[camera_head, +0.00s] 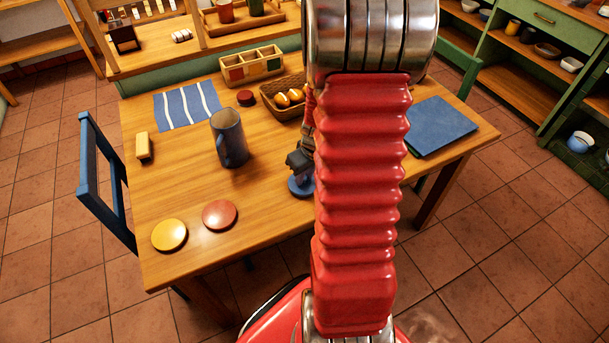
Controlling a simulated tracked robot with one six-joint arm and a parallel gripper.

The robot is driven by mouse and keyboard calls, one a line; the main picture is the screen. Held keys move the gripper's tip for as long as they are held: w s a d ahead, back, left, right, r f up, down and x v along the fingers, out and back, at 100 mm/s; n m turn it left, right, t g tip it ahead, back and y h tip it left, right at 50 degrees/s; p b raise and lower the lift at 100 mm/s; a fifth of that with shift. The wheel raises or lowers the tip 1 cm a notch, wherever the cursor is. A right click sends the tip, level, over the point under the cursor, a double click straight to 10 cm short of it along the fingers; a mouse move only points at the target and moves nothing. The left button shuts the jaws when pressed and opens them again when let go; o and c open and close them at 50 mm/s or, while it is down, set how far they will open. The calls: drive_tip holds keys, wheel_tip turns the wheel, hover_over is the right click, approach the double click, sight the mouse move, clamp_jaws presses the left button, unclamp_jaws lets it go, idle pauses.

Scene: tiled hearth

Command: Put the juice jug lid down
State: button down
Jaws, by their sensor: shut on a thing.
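My gripper (301,165) points down over the front middle of the table, partly hidden behind my red arm. It is shut on a round blue lid (298,187), seen just below the fingers. The lid's right side is hidden by my arm. It is at or close above the table top; I cannot tell whether it touches. A blue-grey jug (229,140) with its handle toward the front stands upright and open-topped to the left of my gripper.
The wooden table (180,195) also holds a yellow disc (169,235), an orange disc (220,214), a yellow block (144,146), a striped cloth (187,105), a bread basket (284,97), a divided box (251,65) and a blue folder (440,125). Bare wood lies between jug and discs.

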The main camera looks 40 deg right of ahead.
drive_tip(key=shift+f, duration=0.25)
drive_tip(key=c, duration=1.6)
unclamp_jaws()
drive_tip(key=shift+r, duration=0.1)
drive_tip(key=shift+v, duration=6.05)
drive_tip(key=a+r+n+t, duration=0.1)
drive_tip(key=a+r, duration=0.9)
drive_tip(key=a, duration=0.4)
drive_tip(key=shift+t, duration=0.9)
drive_tip(key=s+a+r, duration=0.2)
drive_tip(key=a, duration=0.2)
drive_tip(key=s+a+r, duration=0.2)
drive_tip(key=a, duration=0.2)
drive_tip(key=s+a+r, duration=0.2)
drive_tip(key=a, duration=0.3)
drive_tip(key=shift+s, duration=0.2)
